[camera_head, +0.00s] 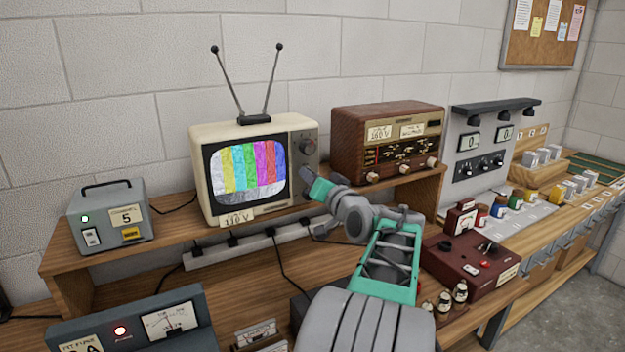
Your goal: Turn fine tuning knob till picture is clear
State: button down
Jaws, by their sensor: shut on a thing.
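A cream television (201,165) with two rabbit-ear antennas stands on the wooden shelf. Its screen (246,168) shows vertical colour bars with some speckle and a greyish-white band along the bottom. A dark round knob (308,146) is in plain view at the top of the panel right of the screen. My gripper (307,176) reaches the lower part of that panel from the right and is shut on a control there. The gripper's fingers hide most of this control, so its shape and marking cannot be read.
A brown radio (343,135) stands close to the right of the television, beside my arm. A grey box (110,215) marked 5 stands at the left. A power strip (240,245) with cables runs below the shelf edge. A maroon instrument (458,262) sits lower right.

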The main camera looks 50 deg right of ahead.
jog(key=c, duration=1.2)
grip_release()
jog(key=b+v, duration=0.2)
jog(key=v, duration=0.5)
jog(key=shift+s+a, duration=0.2)
jog(key=shift+s, duration=0.15)
